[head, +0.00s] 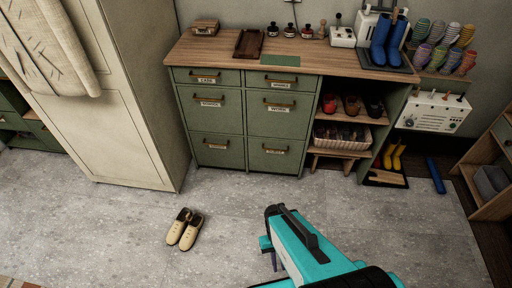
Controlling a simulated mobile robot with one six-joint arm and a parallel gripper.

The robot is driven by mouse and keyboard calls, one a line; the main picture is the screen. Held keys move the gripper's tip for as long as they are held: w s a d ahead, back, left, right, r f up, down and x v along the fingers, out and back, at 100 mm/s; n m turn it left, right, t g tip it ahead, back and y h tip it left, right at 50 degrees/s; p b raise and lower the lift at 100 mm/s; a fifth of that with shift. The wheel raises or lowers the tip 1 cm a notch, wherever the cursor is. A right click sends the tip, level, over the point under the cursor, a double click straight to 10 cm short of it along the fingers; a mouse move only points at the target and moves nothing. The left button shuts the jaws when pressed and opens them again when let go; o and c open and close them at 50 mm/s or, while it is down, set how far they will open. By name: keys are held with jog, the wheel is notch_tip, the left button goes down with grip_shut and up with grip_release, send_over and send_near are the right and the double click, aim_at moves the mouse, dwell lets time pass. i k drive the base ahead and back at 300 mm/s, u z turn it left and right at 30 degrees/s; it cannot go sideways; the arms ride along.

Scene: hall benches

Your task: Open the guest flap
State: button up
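The green cabinet (231,128) stands against the back wall with two small drawers above larger flap fronts, each with a bar handle and a pale label. All these fronts look shut. I read "WORK" on the middle right flap (290,124). The labels on the lower left flap (212,158) and lower right flap (272,163) are too small to read surely, so I cannot tell which is the guest flap. My gripper (271,262) is low in front of the cabinet, apart from it, mostly hidden by my teal arm; its fingers are unclear.
Pale shoes (184,229) lie on the floor at the left of my arm. A tall cream cupboard (112,130) stands left of the cabinet. Open shelves with shoes and a basket (342,136) are at its right. Yellow boots (394,158) stand beyond.

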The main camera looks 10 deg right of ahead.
aim_at(267, 155)
jog(key=u, duration=0.5)
jog(key=i, duration=0.95)
jog(key=u, duration=0.2)
